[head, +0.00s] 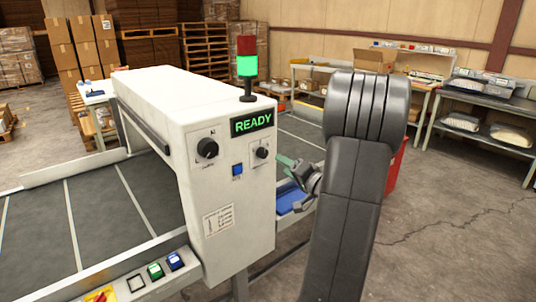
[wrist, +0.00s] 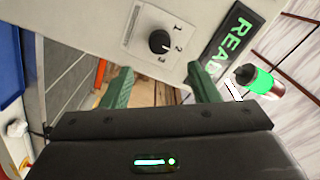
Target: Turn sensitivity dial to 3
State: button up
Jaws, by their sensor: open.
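The small black dial (head: 262,153) is on the machine's white end panel, below the READY display. In the wrist view the dial (wrist: 159,41) sits on a light plate marked 1, 2 and 3. A pale mark on the knob seems to face between 2 and 3, but it is too small to be sure. My gripper (wrist: 158,78) is open, with its green fingers apart and nothing between them. The dial lies beyond the fingertips, not touched. In the head view my gripper (head: 287,163) is just right of the panel.
A larger black knob (head: 207,148) and a blue button (head: 237,169) are left of the small dial. The READY display (head: 252,123) and a stack light (head: 247,67), lit green, are above. A grey conveyor (head: 100,215) runs through the machine. Open floor lies at right.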

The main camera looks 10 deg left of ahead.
aim_at(265, 154)
jog(key=p+x, duration=0.2)
jog(key=x, duration=0.7)
jog(key=shift+w+a, duration=0.2)
jog(key=c, duration=1)
